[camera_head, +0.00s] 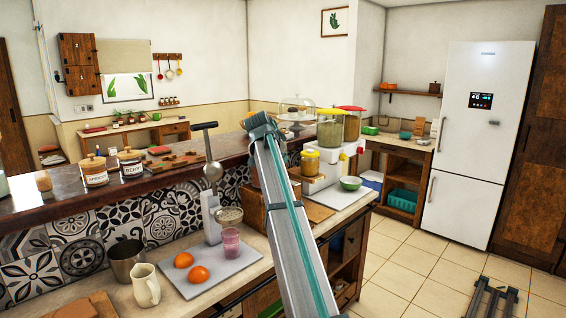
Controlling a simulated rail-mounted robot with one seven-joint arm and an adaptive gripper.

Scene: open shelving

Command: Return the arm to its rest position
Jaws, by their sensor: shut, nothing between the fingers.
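My arm's long silver link (296,235) with a teal stripe rises from the bottom edge, in front of the counter. It ends in a grey rounded joint (262,126) at the upper middle, overlapping the raised wooden ledge in the picture. I cannot make out my gripper or its fingers in this view.
The lower counter holds a metal cup (126,262), a cream jug (145,285), a board (222,272) with oranges and a pink glass, and a metal press (212,200). Jars stand on the ledge (60,207). A white fridge (470,140) stands right. Tiled floor (405,270) is mostly clear.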

